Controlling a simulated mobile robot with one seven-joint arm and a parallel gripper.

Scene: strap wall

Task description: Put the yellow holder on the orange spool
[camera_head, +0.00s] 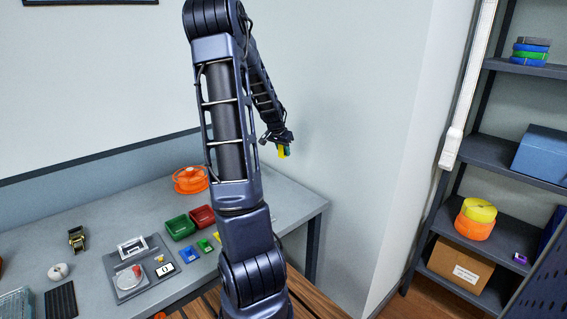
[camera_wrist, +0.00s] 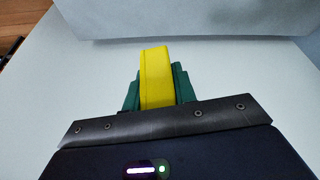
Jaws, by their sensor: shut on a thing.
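My gripper (camera_head: 283,150) is raised, in front of the pale wall, to the right of and a little above the orange spool in the picture. It is shut on a yellow holder (camera_wrist: 155,77), a flat yellow bar between two green fingers in the wrist view. The holder also shows as a small yellow piece in the head view (camera_head: 281,152). The orange spool (camera_head: 190,179) lies at the back of the grey table, left of my arm, apart from the holder. Its near right side is close to my arm in the picture. The spool is not seen in the wrist view.
Green (camera_head: 180,227) and red (camera_head: 202,216) bins and small coloured pieces lie in front of the spool. A grey tray (camera_head: 138,275) with a scale-like item is nearer. Shelves (camera_head: 490,151) stand right, holding a yellow roll on an orange one (camera_head: 474,226). The table's back left is clear.

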